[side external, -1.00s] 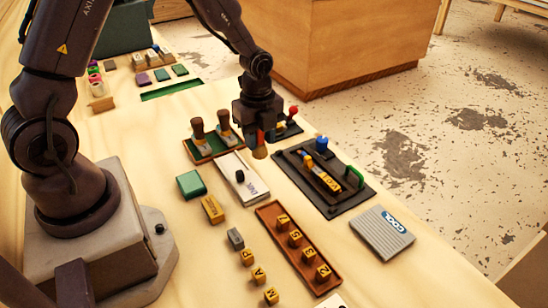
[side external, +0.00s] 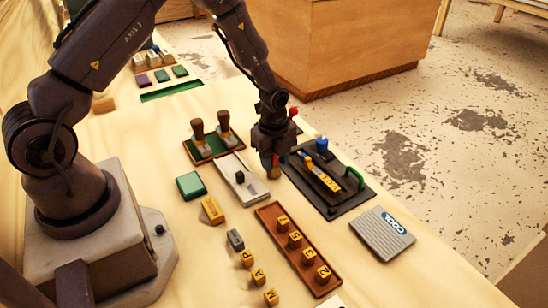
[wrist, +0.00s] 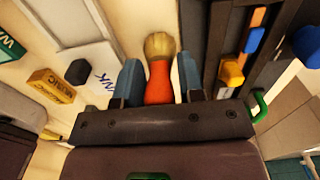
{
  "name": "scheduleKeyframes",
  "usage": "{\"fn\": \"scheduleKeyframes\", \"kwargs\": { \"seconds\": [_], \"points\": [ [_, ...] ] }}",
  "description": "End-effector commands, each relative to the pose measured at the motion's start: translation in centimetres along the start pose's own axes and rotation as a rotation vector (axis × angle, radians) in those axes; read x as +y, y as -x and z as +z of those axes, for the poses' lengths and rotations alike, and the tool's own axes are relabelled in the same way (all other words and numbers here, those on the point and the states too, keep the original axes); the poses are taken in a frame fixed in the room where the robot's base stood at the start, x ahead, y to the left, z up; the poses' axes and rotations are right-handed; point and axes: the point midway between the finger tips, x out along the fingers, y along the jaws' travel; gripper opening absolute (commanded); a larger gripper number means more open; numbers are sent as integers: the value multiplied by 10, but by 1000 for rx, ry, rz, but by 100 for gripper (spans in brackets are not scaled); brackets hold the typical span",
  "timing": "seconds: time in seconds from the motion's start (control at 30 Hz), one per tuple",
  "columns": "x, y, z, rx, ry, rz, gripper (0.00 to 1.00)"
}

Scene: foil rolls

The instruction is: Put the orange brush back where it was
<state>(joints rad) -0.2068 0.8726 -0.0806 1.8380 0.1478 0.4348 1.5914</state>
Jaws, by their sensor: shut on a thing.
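My gripper (side external: 271,156) is shut on the orange brush, between the white slider board and the black tray. In the wrist view my gripper (wrist: 160,85) has one blue-grey finger on each side of the brush's orange handle (wrist: 158,82), and the tan bristles (wrist: 160,45) point away from it. In the side view only the brush's tan end (side external: 273,172) shows clearly below the fingers; I cannot tell whether it touches anything. The black tray (side external: 335,207) lies just right of the gripper and holds a blue knob, a yellow piece and a green handle.
The white slider board (side external: 238,172) with a black knob lies just left. Two brown-handled stamps (side external: 198,132) stand on a green tray behind it. A grey ridged box (side external: 382,234) sits at the right edge.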

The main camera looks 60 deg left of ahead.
Motion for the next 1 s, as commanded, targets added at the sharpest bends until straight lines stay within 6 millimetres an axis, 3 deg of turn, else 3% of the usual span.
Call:
{"fn": "scheduleKeyframes", "kwargs": {
  "seconds": [0.07, 0.1, 0.2, 0.57, 1.0],
  "points": [
    [0, -3, 0, 1, 0, 1, 12],
    [0, -3, 0, 1, 0, 0, 42],
    [0, -2, 0, 0, 0, 0, 61],
    [0, 5, 0, 0, 0, -2, 61],
    [0, 92, 1, -1, 1, -4, 61]
  ]
}}
